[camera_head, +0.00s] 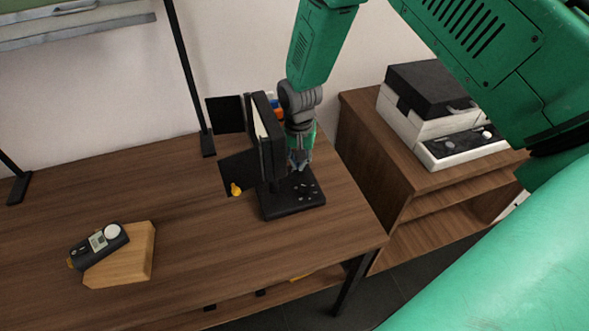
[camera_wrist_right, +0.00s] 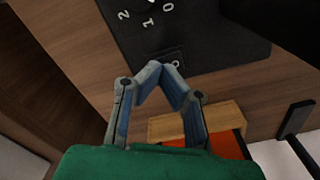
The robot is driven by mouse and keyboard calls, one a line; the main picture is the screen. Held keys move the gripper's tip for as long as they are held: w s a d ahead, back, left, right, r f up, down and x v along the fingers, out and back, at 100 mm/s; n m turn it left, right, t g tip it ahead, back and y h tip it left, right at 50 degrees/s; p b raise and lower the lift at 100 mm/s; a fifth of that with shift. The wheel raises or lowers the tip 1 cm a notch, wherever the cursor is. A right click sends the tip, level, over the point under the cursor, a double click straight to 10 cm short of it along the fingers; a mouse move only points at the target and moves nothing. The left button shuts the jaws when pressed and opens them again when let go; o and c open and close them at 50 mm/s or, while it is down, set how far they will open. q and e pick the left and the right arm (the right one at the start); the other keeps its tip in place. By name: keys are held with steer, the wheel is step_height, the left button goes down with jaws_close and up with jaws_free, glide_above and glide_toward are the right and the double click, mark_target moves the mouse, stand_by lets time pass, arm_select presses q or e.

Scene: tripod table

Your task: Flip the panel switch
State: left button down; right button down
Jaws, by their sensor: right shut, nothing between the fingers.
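The black panel (camera_head: 292,203) lies flat as the base of a dark upright stand near the table's right end, with small white markings on top. In the right wrist view the panel (camera_wrist_right: 222,45) shows white numerals and a small outlined square. I cannot clearly make out the switch lever. My right gripper (camera_head: 299,164) hangs over the back part of the panel, beside the upright. In the wrist view the gripper (camera_wrist_right: 160,68) is shut and empty, its tips near the outlined square; I cannot tell whether they touch the panel. My left gripper is not in view.
The black upright stand (camera_head: 264,140) rises close to the left of my gripper. A wooden block (camera_head: 140,262) with a dark meter (camera_head: 97,244) is at the left. A black-and-white device (camera_head: 425,100) stands on the cabinet at right. The table's middle is mostly clear.

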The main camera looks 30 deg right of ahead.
steer(key=shift+a+f, duration=0.15)
steer(key=shift+f, duration=0.05)
steer(key=shift+d+f, duration=0.15)
steer(key=shift+d, duration=0.15)
steer(key=shift+r+p, duration=0.7)
steer(key=shift+r, duration=0.15)
step_height(320, 180, up, 5)
steer(key=p, duration=0.4)
steer(key=shift+a+r, duration=0.1)
steer(key=shift+r, duration=0.1)
steer(key=shift+f, duration=0.1)
